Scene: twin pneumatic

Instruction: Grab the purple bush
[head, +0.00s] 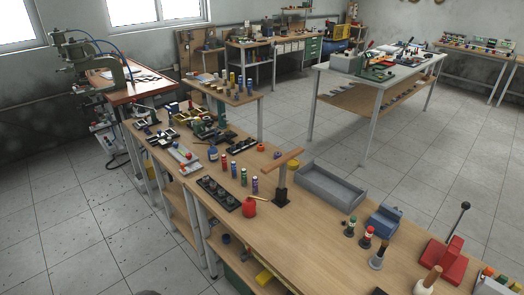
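A small upright purple cylinder (255,185) stands on the long wooden workbench (320,235), at the near end of a row of coloured cylinders. It may be the purple bush, but it is too small to tell for sure. A red cylinder (224,163) and a green one (243,177) stand in the same row. Neither of my grippers shows in the head view.
A black rack (219,194) and a red container (249,207) stand in front of the row. A T-shaped stand (282,180) rises just right of the purple cylinder. A grey tray (330,187) lies farther right. The bench's middle right is fairly clear.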

